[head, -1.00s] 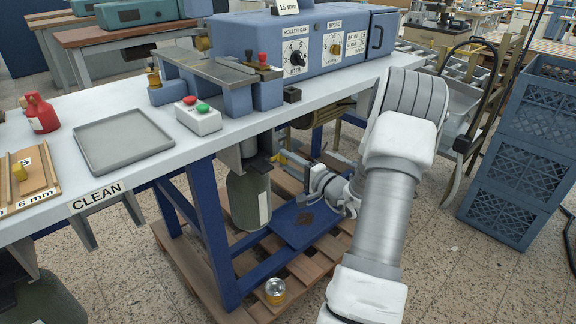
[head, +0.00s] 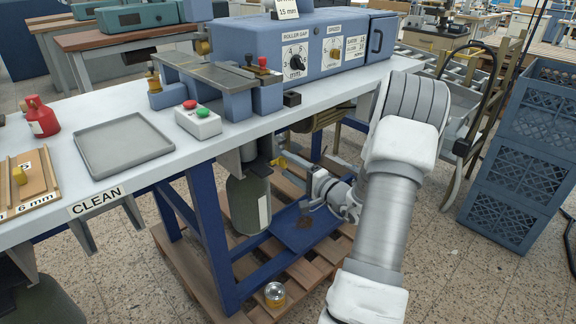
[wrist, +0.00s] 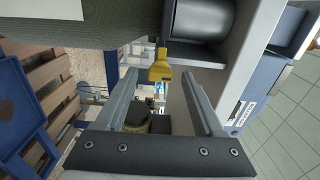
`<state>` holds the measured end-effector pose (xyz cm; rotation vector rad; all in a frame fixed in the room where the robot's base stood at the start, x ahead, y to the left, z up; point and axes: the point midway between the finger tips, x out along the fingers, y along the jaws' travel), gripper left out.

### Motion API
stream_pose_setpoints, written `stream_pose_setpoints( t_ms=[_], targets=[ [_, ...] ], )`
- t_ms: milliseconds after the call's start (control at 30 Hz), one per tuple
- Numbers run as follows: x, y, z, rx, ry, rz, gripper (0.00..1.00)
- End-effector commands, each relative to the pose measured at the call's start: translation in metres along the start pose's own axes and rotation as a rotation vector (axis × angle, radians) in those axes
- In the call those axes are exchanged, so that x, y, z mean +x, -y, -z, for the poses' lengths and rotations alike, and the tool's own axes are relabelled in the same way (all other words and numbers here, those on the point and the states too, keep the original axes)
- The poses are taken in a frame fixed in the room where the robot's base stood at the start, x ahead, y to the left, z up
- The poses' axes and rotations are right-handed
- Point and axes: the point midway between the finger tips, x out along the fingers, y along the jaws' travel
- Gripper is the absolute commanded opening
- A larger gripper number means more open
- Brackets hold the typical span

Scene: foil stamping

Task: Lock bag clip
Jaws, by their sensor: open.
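The yellow bag clip (head: 280,162) is at the upper right of the dark green bag (head: 241,203) under the bench, where the bag meets the grey outlet. In the wrist view the yellow lever of the clip (wrist: 160,70) points towards me at the top centre. The bag (wrist: 85,22) fills the upper left there. My gripper (wrist: 159,84) is open, with one finger either side of the line to the lever. The lever lies between and just beyond the fingertips; I see no contact. In the head view my gripper is small and partly hidden beside the bag.
The blue bench leg (head: 212,235) stands left of the bag. A wooden pallet (head: 262,290) with a blue plate (head: 300,228) and a small tin (head: 275,294) lies below. A grey housing (wrist: 236,50) closes in on the right in the wrist view.

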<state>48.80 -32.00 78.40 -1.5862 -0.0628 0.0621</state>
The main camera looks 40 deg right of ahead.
Motion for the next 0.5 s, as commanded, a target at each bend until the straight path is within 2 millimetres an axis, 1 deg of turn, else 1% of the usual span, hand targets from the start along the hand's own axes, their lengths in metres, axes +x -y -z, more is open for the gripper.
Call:
stream_pose_setpoints(
  t_ms=[167, 500],
  targets=[
    [-0.035, 0.002, 0.001, 0.002, -0.005, -0.002, 0.7],
    [-0.119, 0.002, 0.001, 0.003, -0.006, -0.002, 0.7]
  ],
)
